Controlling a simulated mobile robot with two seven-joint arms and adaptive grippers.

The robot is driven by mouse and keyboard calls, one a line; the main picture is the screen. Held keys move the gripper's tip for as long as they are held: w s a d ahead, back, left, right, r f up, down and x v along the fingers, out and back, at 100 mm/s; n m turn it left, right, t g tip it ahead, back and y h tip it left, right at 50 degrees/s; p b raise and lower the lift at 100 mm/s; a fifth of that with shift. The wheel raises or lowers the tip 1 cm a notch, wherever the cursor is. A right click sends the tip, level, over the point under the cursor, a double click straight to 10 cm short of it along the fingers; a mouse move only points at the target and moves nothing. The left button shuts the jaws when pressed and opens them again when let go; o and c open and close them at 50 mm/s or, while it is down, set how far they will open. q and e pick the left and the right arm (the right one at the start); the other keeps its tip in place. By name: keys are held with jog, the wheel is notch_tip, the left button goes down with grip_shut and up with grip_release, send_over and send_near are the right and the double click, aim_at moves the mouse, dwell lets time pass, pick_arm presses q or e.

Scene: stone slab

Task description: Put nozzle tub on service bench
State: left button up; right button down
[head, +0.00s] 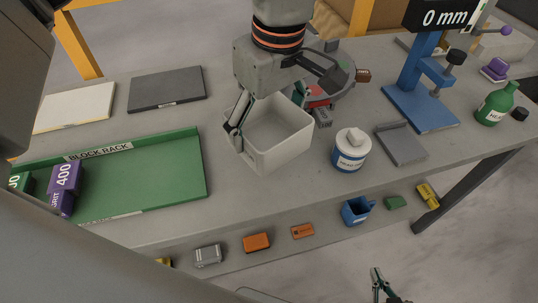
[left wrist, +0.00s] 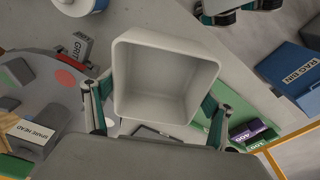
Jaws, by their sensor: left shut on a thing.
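The nozzle tub is probably the pale, square, open tub (head: 280,150), empty inside. My left gripper (head: 268,112) is shut on it, with one finger at each side. In the left wrist view the tub (left wrist: 165,82) sits between the two fingers, its opening facing the camera. The tub is over the grey bench (head: 230,208), close to its front edge; I cannot tell whether it touches the top. I cannot tell if this is the service bench. My right gripper (head: 385,287) is partly cut off at the bottom, away from the tub; its opening is unclear.
A green block rack (head: 150,180) lies left of the tub. A white jar (head: 350,150) and a grey tray (head: 402,144) stand to its right, with a blue gauge stand (head: 420,105) beyond. Several small items and a blue bin (head: 356,211) lie below the bench's front edge.

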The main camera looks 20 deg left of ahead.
pick_arm(q)
notch_tip(320, 180, down, 9)
jog(key=shift+f+b, duration=0.1)
jog(key=shift+b, duration=0.25)
jog(key=shift+f, duration=0.1)
jog(key=o, duration=1.2)
jog(key=r, duration=0.8)
jog(key=d+r+p, duration=0.1)
jog(key=r, duration=0.3)
jog(key=shift+s+d+r, duration=0.1)
jog(key=shift+s, duration=0.3)
